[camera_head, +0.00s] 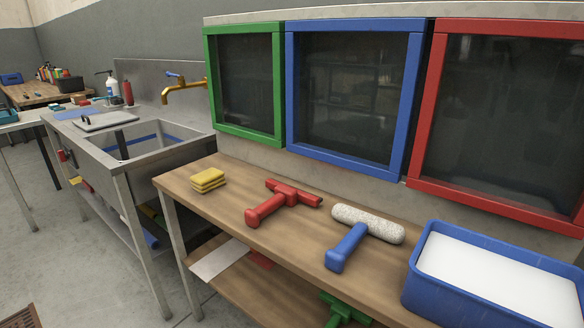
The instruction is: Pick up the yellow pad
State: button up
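The yellow pad is on the wooden bench (232,193), near its left end, where several flat yellow pads (208,179) lie in a small stack. I cannot tell the pads apart beyond their edges. Nothing touches the stack, and its top is uncovered. My gripper is not in view.
A red squeegee-like tool (281,200) lies right of the pads, then a blue-handled roller (359,232) and a blue tub (412,283) with white contents. Green, blue and red framed panels stand behind. A steel sink (157,147) with a brass tap (184,86) is left.

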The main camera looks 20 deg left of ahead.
aim_at(210, 180)
jog(key=u, duration=1.25)
jog(key=i+u, duration=0.2)
jog(key=i, duration=0.3)
jog(key=i+l+u, duration=0.2)
jog(key=i, duration=0.25)
jog(key=i+l+u, duration=0.2)
jog(key=i, duration=0.3)
